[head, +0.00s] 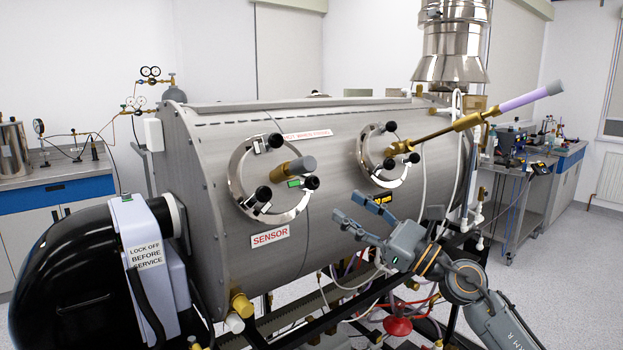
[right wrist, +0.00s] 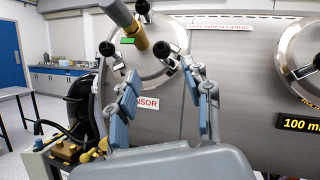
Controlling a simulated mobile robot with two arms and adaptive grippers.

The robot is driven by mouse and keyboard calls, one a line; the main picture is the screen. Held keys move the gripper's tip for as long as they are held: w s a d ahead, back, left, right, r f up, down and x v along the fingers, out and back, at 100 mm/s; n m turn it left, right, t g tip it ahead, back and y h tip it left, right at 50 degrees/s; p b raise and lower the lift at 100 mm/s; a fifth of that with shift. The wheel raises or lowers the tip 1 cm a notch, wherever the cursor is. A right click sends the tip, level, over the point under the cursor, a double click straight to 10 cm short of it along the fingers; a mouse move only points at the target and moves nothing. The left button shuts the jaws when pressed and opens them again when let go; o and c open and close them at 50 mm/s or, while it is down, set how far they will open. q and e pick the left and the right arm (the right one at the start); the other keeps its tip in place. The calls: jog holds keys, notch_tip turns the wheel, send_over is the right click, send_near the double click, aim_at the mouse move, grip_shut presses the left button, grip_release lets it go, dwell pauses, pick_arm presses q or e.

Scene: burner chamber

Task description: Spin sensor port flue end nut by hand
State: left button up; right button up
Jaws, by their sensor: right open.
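The sensor port (head: 238,180) is a steel ring with several black knob nuts on the chamber's left part, above the SENSOR label (head: 269,237). A brass and grey probe (head: 292,168) sticks out of it. The nut on its right, toward the flue (head: 450,45), is a black knob (head: 312,183); a black knob also shows right of the probe in the right wrist view (right wrist: 162,48). My right gripper (head: 347,206) is open and empty, below and right of that nut, apart from it. In the right wrist view its fingers (right wrist: 160,72) point up toward the port. My left gripper is not in view.
A second port (head: 370,158) with black knobs and a long brass rod (head: 450,128) lies to the right. A black blower housing (head: 75,280) stands at the left front. Hoses and frame bars run below the chamber (head: 335,180). The air before its wall is mostly clear.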

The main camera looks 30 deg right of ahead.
aim_at(313, 179)
jog(key=p+x, duration=0.4)
jog(key=x, duration=0.5)
jog(key=shift+w+d+r, duration=0.1)
jog(key=shift+r, duration=0.05)
jog(key=shift+w+a, duration=0.25)
jog(key=shift+w, duration=0.4)
jog(key=shift+c, duration=0.2)
jog(key=shift+p, duration=0.3)
grip_shut()
